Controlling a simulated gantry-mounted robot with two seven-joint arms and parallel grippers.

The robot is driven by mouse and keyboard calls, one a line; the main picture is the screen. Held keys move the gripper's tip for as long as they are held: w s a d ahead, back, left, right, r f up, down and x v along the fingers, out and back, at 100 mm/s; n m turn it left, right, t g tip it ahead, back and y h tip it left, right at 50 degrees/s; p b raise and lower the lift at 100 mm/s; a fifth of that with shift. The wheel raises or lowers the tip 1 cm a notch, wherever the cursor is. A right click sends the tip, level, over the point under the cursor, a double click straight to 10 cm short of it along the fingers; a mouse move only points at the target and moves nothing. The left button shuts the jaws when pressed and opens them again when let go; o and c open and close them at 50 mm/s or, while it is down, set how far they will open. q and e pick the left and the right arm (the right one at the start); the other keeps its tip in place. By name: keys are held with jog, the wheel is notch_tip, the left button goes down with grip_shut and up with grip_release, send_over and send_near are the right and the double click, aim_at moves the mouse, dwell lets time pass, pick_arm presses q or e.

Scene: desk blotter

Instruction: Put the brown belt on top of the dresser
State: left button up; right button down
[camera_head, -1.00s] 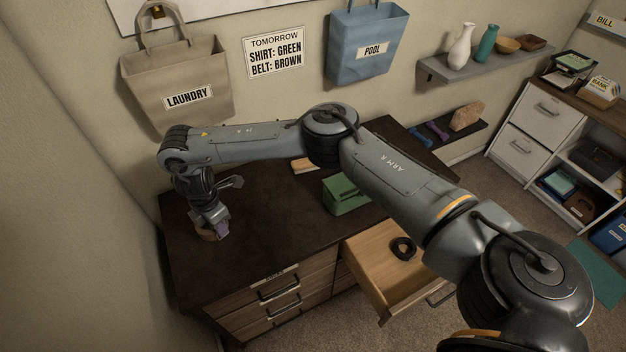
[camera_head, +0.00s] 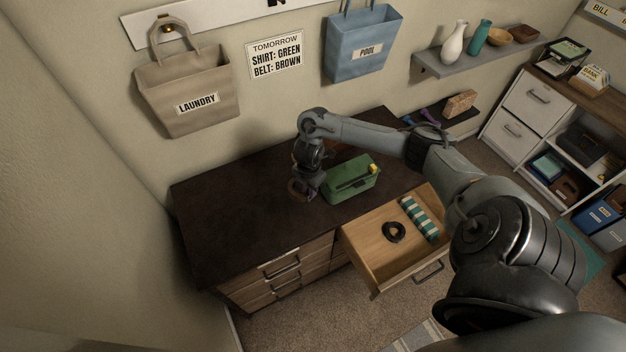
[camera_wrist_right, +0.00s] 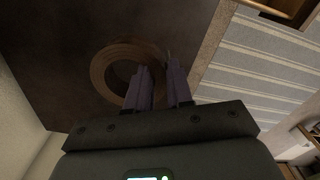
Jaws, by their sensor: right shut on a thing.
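The brown belt (camera_head: 296,191) is a coiled ring at my right gripper (camera_head: 306,188), over the dark top of the dresser (camera_head: 235,220). In the right wrist view, the belt (camera_wrist_right: 104,70) is a wide brown coil. My right gripper (camera_wrist_right: 163,66) is shut on its near right edge there, with purple fingers. I cannot tell whether the belt touches the dresser top or hangs just above it. My left gripper is not in view.
A green box (camera_head: 343,188) stands just right of the belt. The open drawer (camera_head: 370,255) holds a black coil (camera_head: 394,232) and a striped roll (camera_head: 420,218). The dresser top's left part is clear. Laundry (camera_head: 190,100) and pool (camera_head: 362,45) bags hang on the wall.

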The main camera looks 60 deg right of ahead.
jog(key=f, duration=0.2)
jog(key=s+f+b, duration=0.1)
jog(key=f, duration=0.4)
jog(key=shift+s+d+f, duration=0.15)
jog(key=shift+d, duration=0.25)
jog(key=shift+f+b, duration=0.4)
jog(key=shift+f, duration=1.75)
jog(key=c, duration=1.1)
grip_release()
jog(key=shift+f, duration=0.1)
jog(key=shift+c, duration=0.2)
jog(key=shift+o, duration=0.6)
